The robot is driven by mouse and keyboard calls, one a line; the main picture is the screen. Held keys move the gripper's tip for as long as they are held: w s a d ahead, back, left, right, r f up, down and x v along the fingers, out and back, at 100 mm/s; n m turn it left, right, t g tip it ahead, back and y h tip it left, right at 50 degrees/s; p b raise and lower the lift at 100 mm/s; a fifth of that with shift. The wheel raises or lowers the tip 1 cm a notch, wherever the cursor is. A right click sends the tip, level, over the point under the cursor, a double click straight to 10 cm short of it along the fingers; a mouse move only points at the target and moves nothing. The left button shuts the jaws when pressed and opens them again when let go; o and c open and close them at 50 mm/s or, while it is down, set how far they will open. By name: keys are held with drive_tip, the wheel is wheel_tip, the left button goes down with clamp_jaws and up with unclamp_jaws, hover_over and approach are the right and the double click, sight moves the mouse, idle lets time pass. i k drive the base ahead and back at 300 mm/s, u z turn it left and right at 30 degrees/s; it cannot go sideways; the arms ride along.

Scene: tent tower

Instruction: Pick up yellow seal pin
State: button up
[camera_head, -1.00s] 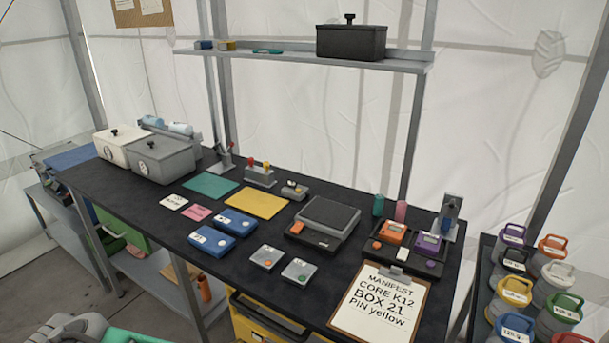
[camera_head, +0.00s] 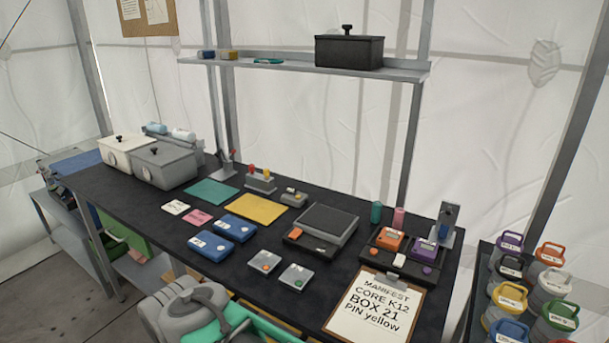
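The yellow seal pin (camera_head: 267,171) stands upright in a small grey holder (camera_head: 261,184) toward the back of the black table, with a red pin (camera_head: 251,168) to its left. The holder hides its lower part. My grey and teal arm (camera_head: 190,310) shows at the bottom left, in front of the table. My gripper's fingers cannot be made out, and no part of the arm is near the pin.
A yellow mat (camera_head: 257,209) lies in front of the holder, and a small grey device (camera_head: 294,197) is to its right. A black scale-like unit (camera_head: 322,229) stands further right. A shelf (camera_head: 300,67) with a black box (camera_head: 348,52) hangs above.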

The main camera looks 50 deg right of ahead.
sight(266, 171)
drive_tip(key=i, duration=1.65)
